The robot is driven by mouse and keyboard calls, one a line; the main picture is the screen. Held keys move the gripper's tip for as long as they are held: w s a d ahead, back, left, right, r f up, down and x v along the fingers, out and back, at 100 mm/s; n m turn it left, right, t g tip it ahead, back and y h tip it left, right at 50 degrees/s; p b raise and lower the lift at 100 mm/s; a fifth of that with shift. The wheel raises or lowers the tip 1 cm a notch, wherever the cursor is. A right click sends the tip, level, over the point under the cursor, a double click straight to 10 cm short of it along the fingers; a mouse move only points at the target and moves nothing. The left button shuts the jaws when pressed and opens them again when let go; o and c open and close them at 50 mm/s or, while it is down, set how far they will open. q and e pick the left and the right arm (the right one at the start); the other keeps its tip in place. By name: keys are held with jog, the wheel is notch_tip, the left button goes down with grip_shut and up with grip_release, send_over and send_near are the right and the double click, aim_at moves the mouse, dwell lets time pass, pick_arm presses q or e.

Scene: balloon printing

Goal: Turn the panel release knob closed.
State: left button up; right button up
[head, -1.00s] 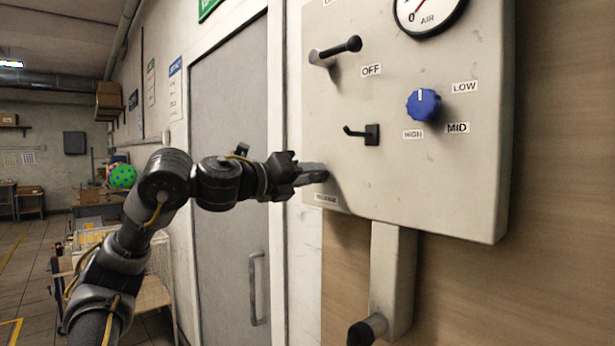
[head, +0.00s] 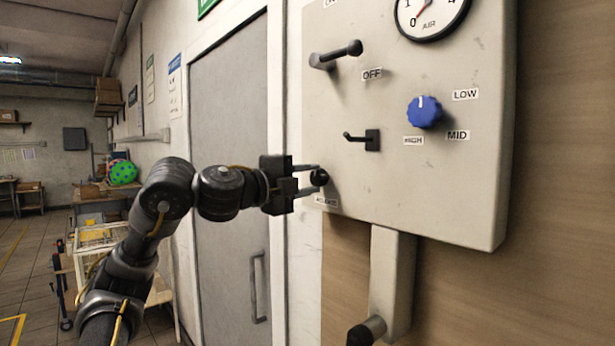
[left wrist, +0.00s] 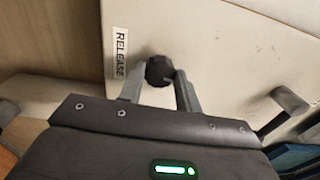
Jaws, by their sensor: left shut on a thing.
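The panel release knob (head: 319,177) is a small black ribbed knob at the lower left of the beige panel (head: 440,190). In the left wrist view the knob (left wrist: 159,70) sits beside a label reading RELEASE (left wrist: 121,53). My left gripper (head: 314,175) reaches the knob from the left, its two fingers on either side of it. In the left wrist view the gripper (left wrist: 160,85) is shut on the knob, with the fingertips at its sides. The knob's turn position cannot be told. My right gripper is not in view.
The panel also bears a black hook (head: 366,139), a grey lever (head: 335,54) by OFF, a blue selector knob (head: 424,111) and an air gauge (head: 431,14). A grey door (head: 230,170) stands left of the panel.

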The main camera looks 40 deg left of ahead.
pick_arm(q)
jog(key=shift+n, duration=0.9)
jog(key=o, duration=1)
jog(key=shift+c, duration=0.2)
jog(key=shift+s, duration=0.1)
jog(key=shift+s+f, duration=0.1)
jog(key=shift+s, duration=0.2)
jog(key=s+b, duration=0.1)
jog(key=s, duration=0.9)
jog(key=shift+a+f+b, duration=0.15)
jog(key=shift+a+b, duration=0.25)
jog(key=shift+a, duration=0.05)
